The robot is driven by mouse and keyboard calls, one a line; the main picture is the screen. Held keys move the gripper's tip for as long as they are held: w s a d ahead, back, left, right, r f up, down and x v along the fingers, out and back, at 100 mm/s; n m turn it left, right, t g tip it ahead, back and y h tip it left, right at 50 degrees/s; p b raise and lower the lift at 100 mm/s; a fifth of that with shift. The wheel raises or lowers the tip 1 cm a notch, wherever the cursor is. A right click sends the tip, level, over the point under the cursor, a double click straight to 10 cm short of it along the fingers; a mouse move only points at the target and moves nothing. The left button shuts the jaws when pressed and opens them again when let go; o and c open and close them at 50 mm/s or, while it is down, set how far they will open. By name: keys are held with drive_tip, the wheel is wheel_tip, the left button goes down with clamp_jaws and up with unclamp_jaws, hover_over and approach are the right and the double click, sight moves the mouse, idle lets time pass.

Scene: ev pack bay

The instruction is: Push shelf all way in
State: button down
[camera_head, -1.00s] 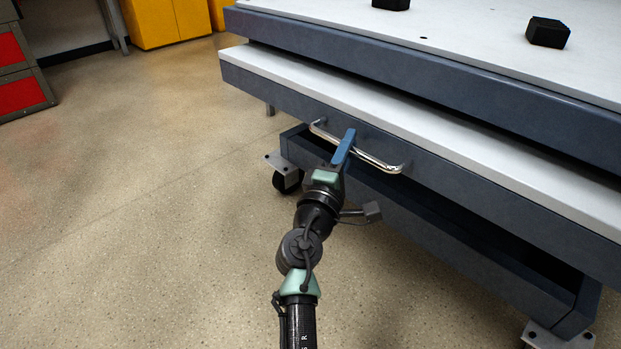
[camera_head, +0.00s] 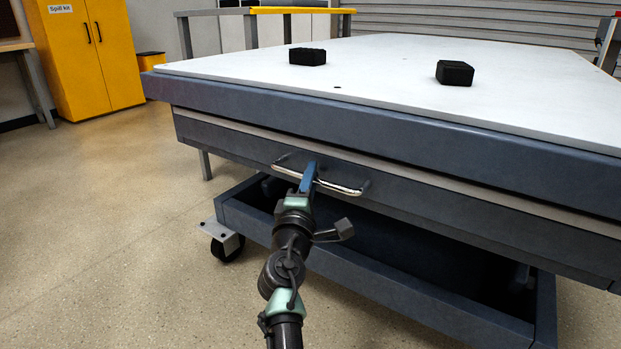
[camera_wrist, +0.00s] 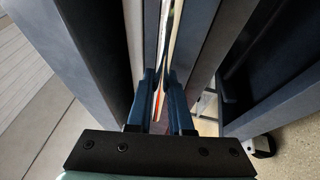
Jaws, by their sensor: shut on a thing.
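The sliding shelf (camera_head: 430,197) is a dark blue-grey panel under the cart's white top (camera_head: 400,85). It sits mostly in, with a thin strip of its pale upper surface showing below the top's edge. Its chrome bar handle (camera_head: 338,187) is on the front face. My gripper (camera_head: 309,176) has blue fingers shut on the handle, left of its middle. In the wrist view the fingers (camera_wrist: 162,98) close around the bright bar. The gap behind the shelf's front is hidden.
Two black blocks (camera_head: 307,57) (camera_head: 455,72) rest on the top. Below is an open lower frame (camera_head: 400,290) with a caster (camera_head: 226,246). A yellow spill kit cabinet (camera_head: 85,60) stands at the back left. The floor at left is clear.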

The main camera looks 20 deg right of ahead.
drive_tip(key=c, duration=0.8)
unclamp_jaws()
drive_tip(key=shift+d, duration=0.2)
drive_tip(key=shift+c, duration=0.2)
drive_tip(key=shift+a, duration=0.1)
drive_tip(key=shift+s+a+f+p, duration=0.1)
drive_tip(key=shift+s+a+p, duration=0.15)
drive_tip(key=shift+s+p, duration=0.2)
drive_tip(key=p+v, duration=0.3)
drive_tip(key=v, duration=0.9)
drive_tip(key=shift+p, duration=0.35)
